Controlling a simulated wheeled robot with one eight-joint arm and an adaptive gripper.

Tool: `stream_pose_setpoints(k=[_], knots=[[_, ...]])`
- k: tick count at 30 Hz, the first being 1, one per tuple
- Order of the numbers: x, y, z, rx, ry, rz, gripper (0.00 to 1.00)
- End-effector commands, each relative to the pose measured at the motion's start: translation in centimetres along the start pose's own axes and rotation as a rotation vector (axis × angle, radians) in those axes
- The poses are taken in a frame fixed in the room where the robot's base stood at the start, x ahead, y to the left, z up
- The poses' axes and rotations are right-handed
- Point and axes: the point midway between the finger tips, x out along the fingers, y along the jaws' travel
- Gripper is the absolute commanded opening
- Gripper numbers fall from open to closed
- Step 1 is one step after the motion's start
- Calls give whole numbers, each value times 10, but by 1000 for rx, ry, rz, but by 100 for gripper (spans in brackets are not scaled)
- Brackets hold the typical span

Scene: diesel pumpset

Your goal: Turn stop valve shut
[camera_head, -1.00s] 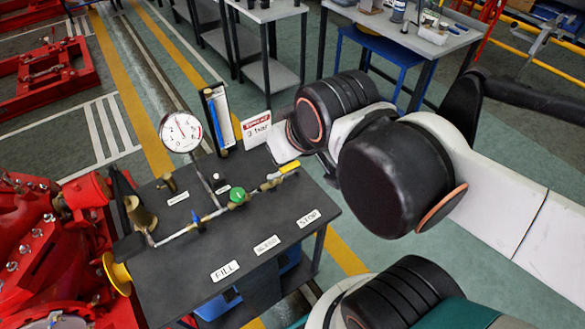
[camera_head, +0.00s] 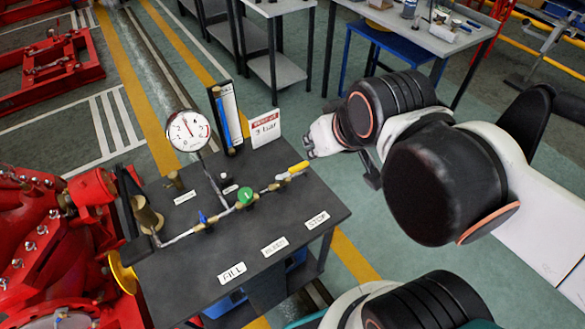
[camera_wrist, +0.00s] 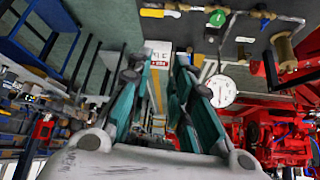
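The stop valve has a yellow lever (camera_head: 298,167) at the right end of the brass pipe line, on the dark bench top behind the STOP label (camera_head: 317,220). The lever lies roughly along the pipe. It also shows at the top edge of the wrist view (camera_wrist: 152,12). My gripper (camera_head: 308,143) is beyond and right of the lever, apart from it, past the bench edge. In the wrist view its teal fingers (camera_wrist: 160,68) stand apart with nothing between them. In the head view the fingers are small and hard to make out.
A green-handled valve (camera_head: 246,195) and a blue-handled valve (camera_head: 203,217) sit on the same pipe. A gauge (camera_head: 189,130), a blue sight tube (camera_head: 226,115) and a "3 bar" sign (camera_head: 265,128) stand behind. Red machinery (camera_head: 50,240) is left.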

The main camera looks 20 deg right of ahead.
Motion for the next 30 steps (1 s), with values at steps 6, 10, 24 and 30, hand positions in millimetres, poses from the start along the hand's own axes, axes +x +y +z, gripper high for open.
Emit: stream_pose_setpoints(k=[6, 10, 24, 30], knots=[[13, 3, -20, -24, -77, 3, 78], [29, 6, -36, -48, -148, 3, 78], [116, 18, -72, -129, -406, -19, 78], [164, 24, -74, -160, -512, -38, 78]])
